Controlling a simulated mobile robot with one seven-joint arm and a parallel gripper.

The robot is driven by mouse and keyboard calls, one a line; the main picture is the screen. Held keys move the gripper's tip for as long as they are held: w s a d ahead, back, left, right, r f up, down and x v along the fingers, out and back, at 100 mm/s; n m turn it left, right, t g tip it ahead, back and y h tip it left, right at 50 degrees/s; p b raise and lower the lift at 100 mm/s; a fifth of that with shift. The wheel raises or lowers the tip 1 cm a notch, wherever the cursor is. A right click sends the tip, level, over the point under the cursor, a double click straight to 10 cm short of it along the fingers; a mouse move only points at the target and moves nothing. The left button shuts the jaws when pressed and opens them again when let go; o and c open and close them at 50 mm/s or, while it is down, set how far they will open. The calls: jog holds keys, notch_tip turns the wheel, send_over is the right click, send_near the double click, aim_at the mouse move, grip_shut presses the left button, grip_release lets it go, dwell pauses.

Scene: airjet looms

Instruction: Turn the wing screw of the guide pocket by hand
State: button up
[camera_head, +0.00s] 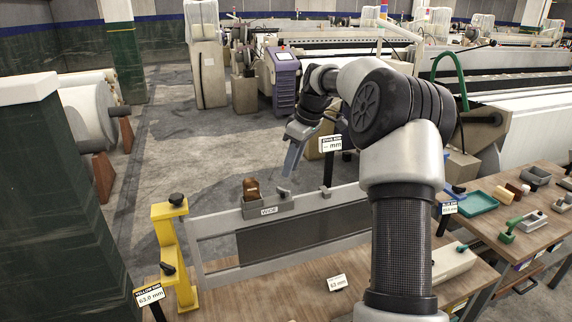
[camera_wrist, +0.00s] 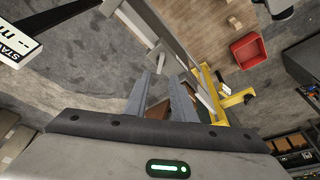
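A grey pocket labelled WIDE (camera_head: 268,211) sits on the top rail of a grey frame, with a brown piece (camera_head: 251,188) standing in it. A brown patch (camera_wrist: 158,112) shows between and behind the fingers.
A yellow bracket (camera_head: 170,245) with black knobs holds the frame's left end; it also shows in the wrist view (camera_wrist: 235,97). A small grey clamp (camera_head: 326,192) stands on the rail. A "-- mm" sign (camera_head: 330,144) is close behind my gripper. A teal tray (camera_head: 478,204) lies right.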

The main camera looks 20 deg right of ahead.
aim_at(284, 190)
jog(key=b+x, duration=0.5)
jog(key=x, duration=0.3)
jog(key=shift+s, duration=0.2)
jog(key=shift+d+r, duration=0.1)
jog(key=shift+r, duration=0.1)
jog(key=shift+f, duration=0.1)
grip_shut()
